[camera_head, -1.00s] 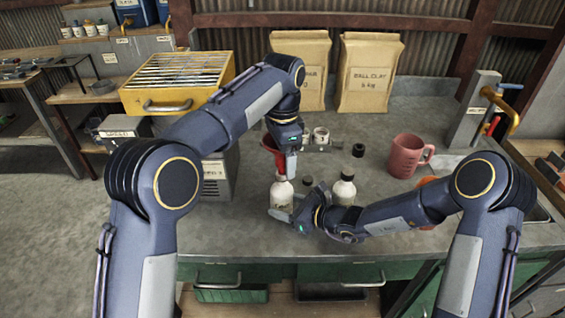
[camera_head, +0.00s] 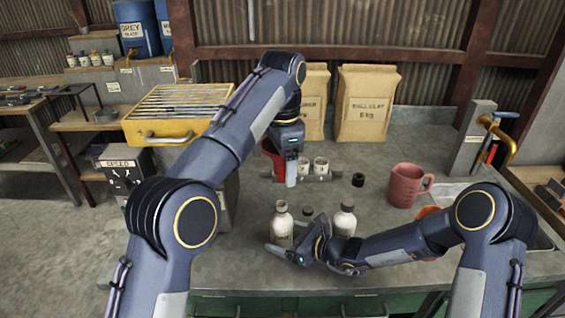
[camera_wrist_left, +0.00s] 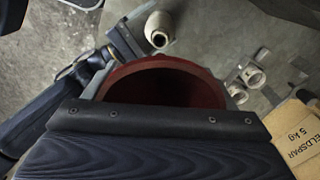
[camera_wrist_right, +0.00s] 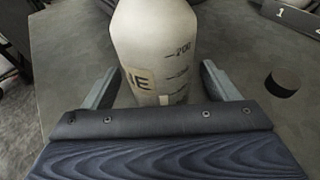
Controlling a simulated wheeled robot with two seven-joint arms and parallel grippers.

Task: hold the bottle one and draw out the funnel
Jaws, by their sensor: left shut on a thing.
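The bottle one (camera_head: 282,222), pale with an open mouth, stands upright on the grey bench. My right gripper (camera_head: 281,246) has its fingers on either side of it, close against its lower body. In the right wrist view the bottle (camera_wrist_right: 158,45) shows "NE" and volume marks. My left gripper (camera_head: 286,174) is shut on the red funnel (camera_head: 271,158), holding it above and behind the bottle, apart from it. In the left wrist view the funnel's wide rim (camera_wrist_left: 165,66) is close, and the bottle's open mouth (camera_wrist_left: 158,39) shows beyond it. The funnel's spout is hidden.
A second pale bottle (camera_head: 344,221) stands right of the first, close to my right gripper. A small dark cap (camera_head: 307,211) lies between them. A black disc (camera_head: 358,180) and a red jug (camera_head: 405,186) are farther right.

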